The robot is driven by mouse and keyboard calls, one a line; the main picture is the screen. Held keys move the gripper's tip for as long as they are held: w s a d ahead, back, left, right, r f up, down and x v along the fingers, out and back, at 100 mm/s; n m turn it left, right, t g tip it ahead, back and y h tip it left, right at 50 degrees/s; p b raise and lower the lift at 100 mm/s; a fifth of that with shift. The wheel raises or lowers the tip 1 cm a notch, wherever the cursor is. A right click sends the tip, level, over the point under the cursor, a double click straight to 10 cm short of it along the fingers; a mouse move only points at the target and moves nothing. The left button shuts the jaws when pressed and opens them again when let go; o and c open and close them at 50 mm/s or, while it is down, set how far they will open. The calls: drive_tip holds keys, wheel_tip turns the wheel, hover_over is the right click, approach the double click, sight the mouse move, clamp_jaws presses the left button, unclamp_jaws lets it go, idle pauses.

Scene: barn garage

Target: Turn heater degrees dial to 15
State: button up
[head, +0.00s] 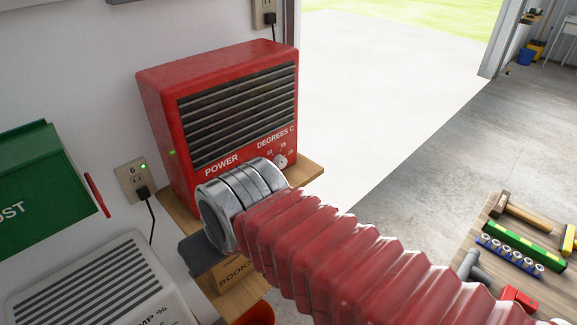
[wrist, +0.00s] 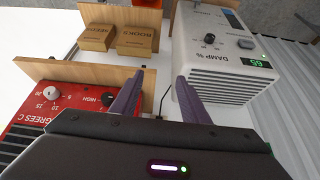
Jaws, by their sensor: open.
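The red heater (head: 160,95) stands on a wooden shelf against the wall. Its pale round degrees dial (head: 280,161) is at the lower right of its front, under the "DEGREES C" label; I cannot tell where it points. In the wrist view the dial (wrist: 52,92) is at the left, and a dark power knob (wrist: 108,98) by "HIGH" is beside the left finger. My gripper (wrist: 160,76) is open, with nothing seen between its two purple fingers, and is to the right of the dial. In the head view my wrist and arm hide the fingers and part of the heater's lower front.
A white damp-meter unit (wrist: 215,50) is to the right of the fingers in the wrist view. Cardboard boxes, including one marked books (wrist: 135,40), sit on a shelf. A green box (head: 40,185) and socket (head: 137,180) are on the wall. A tool-laden table (head: 480,240) stands right.

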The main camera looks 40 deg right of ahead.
drive_tip(key=shift+o, duration=0.5)
drive_tip(key=shift+d+f, duration=0.1)
drive_tip(key=shift+f, duration=0.25)
drive_tip(key=w+d+f+m+y, duration=0.45)
drive_tip(key=f+m+y, duration=0.3)
drive_tip(key=m, duration=0.45)
drive_tip(key=s+d+m+t+h, duration=0.1)
drive_tip(key=d+m+t, duration=0.5)
drive_tip(key=d, duration=0.8)
drive_tip(key=d+m+t+h, duration=0.4)
drive_tip(key=d+m+t, duration=0.2)
drive_tip(key=d, duration=0.8)
drive_tip(key=shift+s+d+r+m+h, duration=0.2)
drive_tip(key=shift+s+r+m+h, duration=0.15)
drive_tip(key=shift+m, duration=0.85)
drive_tip(key=shift+w, duration=0.1)
